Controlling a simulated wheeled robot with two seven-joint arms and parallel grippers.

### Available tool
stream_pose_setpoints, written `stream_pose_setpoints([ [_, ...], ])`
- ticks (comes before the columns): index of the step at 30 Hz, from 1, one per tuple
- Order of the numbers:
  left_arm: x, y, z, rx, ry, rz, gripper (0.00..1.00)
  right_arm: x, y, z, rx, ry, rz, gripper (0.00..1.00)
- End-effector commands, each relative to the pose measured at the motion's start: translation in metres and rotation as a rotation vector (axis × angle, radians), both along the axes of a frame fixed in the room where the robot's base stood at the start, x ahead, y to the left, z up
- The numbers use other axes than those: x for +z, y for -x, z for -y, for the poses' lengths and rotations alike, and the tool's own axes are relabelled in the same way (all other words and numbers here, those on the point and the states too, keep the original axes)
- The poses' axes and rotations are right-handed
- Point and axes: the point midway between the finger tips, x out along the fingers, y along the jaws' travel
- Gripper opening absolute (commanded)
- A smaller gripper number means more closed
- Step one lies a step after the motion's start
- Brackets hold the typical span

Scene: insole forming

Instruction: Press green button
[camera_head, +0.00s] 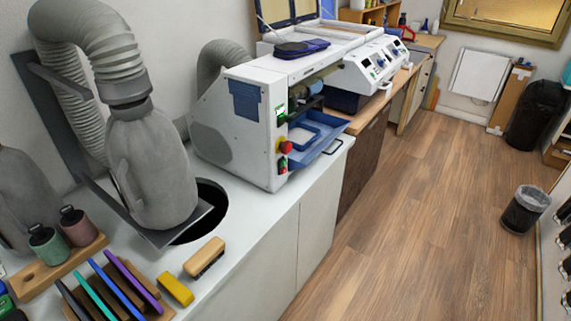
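A white machine (232,140) stands on the counter left of centre. Its narrow front edge carries a column of controls. A small green-and-white element (281,113) sits near the top; I cannot tell whether it is a button or a display. Below it is a red mushroom knob (286,147) on a yellow base. A small red and green control (283,165) is lower still, too small to make out clearly. Neither of my grippers shows in the head view, and nothing covers the controls.
A blue tray (328,146) juts from the machine's front. Left of the machine stand a grey bottle-shaped hood (150,165) with a hose, a brush (204,257) and a yellow block (176,289). The wooden floor (420,220) is clear; a bin (523,209) stands right.

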Motion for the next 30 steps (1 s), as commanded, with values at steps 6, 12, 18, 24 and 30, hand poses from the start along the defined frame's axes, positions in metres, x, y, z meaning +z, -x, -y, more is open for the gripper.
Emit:
stream_pose_setpoints([
  [6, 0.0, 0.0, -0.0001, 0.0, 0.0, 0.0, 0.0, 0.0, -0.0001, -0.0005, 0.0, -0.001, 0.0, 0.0],
  [12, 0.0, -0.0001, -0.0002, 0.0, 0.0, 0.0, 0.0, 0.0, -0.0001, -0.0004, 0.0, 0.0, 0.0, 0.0],
  [18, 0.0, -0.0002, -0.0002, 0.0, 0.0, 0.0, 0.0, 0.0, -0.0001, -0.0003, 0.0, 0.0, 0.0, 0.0],
  [24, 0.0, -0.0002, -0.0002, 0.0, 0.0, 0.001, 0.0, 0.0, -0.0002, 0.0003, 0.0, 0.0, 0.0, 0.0],
  [30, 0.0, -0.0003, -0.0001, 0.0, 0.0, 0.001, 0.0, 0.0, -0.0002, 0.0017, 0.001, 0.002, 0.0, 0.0],
])
